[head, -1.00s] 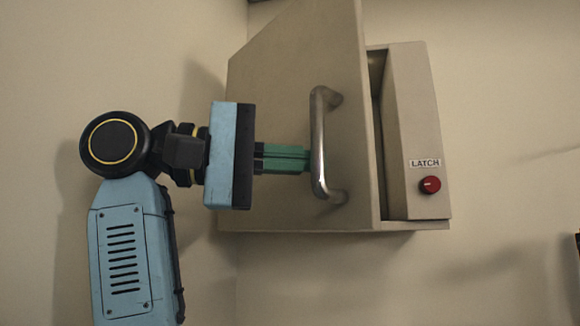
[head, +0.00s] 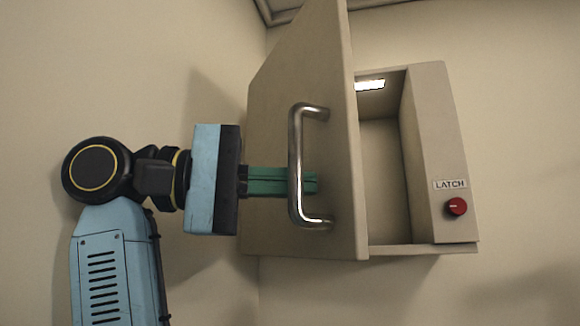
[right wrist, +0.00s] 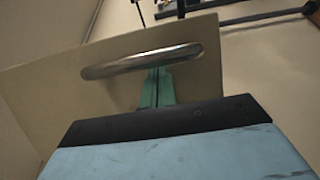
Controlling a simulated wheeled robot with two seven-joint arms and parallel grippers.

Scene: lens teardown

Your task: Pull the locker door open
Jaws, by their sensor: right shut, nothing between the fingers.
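The locker door (head: 328,160) stands partly open, swung out toward the left, and the locker's inside (head: 382,175) shows. A metal bar handle (head: 295,165) is on the door's face; it also shows in the right wrist view (right wrist: 140,62). My right gripper (head: 312,184) comes in from the left with its green fingers together and nothing between them. The fingers pass behind the handle bar, between bar and door, and their tips reach past it. In the right wrist view the fingers (right wrist: 156,88) run under the bar. I cannot tell whether they touch it. My left gripper is not in view.
A red knob (head: 456,207) sits under a LATCH label (head: 450,184) on the locker's right front panel (head: 435,150). A light strip (head: 370,85) glows inside the locker at the top. The wall below is clear.

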